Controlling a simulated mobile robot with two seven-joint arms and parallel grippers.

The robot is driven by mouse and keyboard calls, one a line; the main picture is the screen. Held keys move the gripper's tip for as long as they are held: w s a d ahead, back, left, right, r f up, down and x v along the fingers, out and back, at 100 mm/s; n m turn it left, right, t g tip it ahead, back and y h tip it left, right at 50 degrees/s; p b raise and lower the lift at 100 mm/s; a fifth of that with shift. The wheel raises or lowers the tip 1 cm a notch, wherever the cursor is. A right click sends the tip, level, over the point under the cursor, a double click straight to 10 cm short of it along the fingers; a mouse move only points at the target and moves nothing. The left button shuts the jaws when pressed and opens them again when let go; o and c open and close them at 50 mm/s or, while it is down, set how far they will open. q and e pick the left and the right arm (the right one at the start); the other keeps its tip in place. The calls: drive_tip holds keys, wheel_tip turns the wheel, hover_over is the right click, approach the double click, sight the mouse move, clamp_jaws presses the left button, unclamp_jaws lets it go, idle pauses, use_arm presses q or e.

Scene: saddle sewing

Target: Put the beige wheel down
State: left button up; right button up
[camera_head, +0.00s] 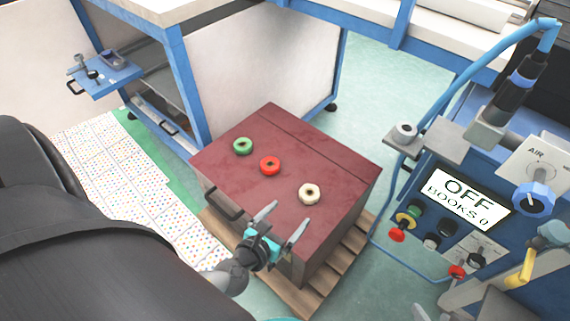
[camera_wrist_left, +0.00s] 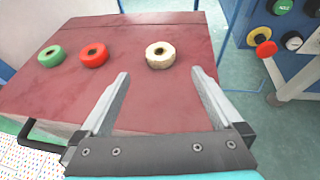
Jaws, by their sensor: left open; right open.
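The beige wheel (camera_head: 309,194) lies flat on the dark red top of a box (camera_head: 262,208), towards its right side. In the left wrist view the beige wheel (camera_wrist_left: 160,55) rests on the red top, just beyond the fingertips. My left gripper (camera_head: 286,216) is open and empty at the box's near edge, its fingers pointing towards the beige wheel without holding it. It also shows open in the left wrist view (camera_wrist_left: 159,74). My right gripper is not in view.
A red wheel (camera_head: 270,166) and a green wheel (camera_head: 243,146) lie in a row left of the beige one. The box stands on a wooden pallet (camera_head: 345,254). A blue machine with a control panel (camera_head: 462,200) stands at the right. The back of the red top is clear.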

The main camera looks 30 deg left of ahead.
use_arm(q)
drive_tip(key=shift+s+r, duration=0.3)
drive_tip(key=a+r+n+g+y, duration=0.3)
drive_tip(key=r+n+y, duration=0.25)
drive_tip(key=n, duration=1.35)
drive_tip(key=s+d+r+n+g+h, duration=0.4)
drive_tip(key=d+n, duration=0.5)
drive_tip(key=n, duration=0.5)
drive_tip(key=s+h, duration=0.2)
drive_tip(key=shift+s+d+r+n+h, duration=0.15)
drive_tip(key=shift+s+r+n+h, duration=0.05)
drive_tip(key=shift+s+n+h, duration=0.15)
